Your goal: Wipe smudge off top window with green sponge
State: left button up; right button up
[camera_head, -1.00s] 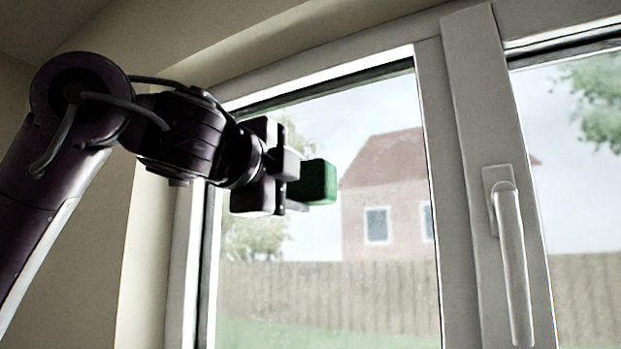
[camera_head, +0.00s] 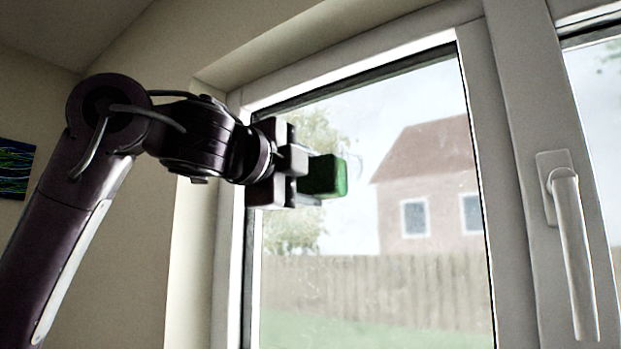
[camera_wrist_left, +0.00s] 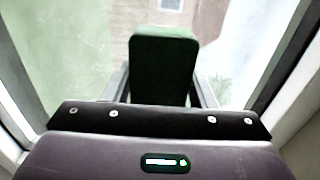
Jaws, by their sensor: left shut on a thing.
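My left gripper (camera_head: 306,177) is shut on the green sponge (camera_head: 325,176), a dark green block that sticks out past the fingers in the head view. The sponge also shows in the left wrist view (camera_wrist_left: 163,68), upright between the fingers. Gripper and sponge are in front of the upper left part of the window pane (camera_head: 400,110). I cannot tell whether the sponge touches the glass. A faint whitish smudge (camera_head: 352,163) shows just right of the sponge. My right gripper is not in view.
The white window frame (camera_head: 480,110) surrounds the pane. A white handle (camera_head: 574,255) stands out from the frame at the right. The wall (camera_head: 130,260) is on the left, with a dark blue-green picture (camera_head: 14,169) at the edge. A house and fence show outside.

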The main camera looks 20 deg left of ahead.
aim_at(354, 176)
pick_arm(q)
jog(key=shift+s+d, duration=0.45)
jog(key=shift+d, duration=0.85)
jog(key=shift+s+d, duration=0.5)
jog(key=shift+d, duration=0.85)
jog(key=shift+s+d, duration=0.45)
jog(key=shift+d, duration=0.85)
jog(key=shift+w+a, duration=0.2)
jog(key=shift+a, duration=0.4)
jog(key=shift+w+a, duration=0.2)
jog(key=shift+a, duration=0.4)
jog(key=shift+w+a, duration=0.35)
jog(key=shift+a, duration=0.6)
jog(key=shift+w+a, duration=0.35)
jog(key=shift+a, duration=0.65)
jog(key=shift+w+a, duration=0.35)
jog(key=shift+a, duration=0.6)
jog(key=shift+d, duration=0.1)
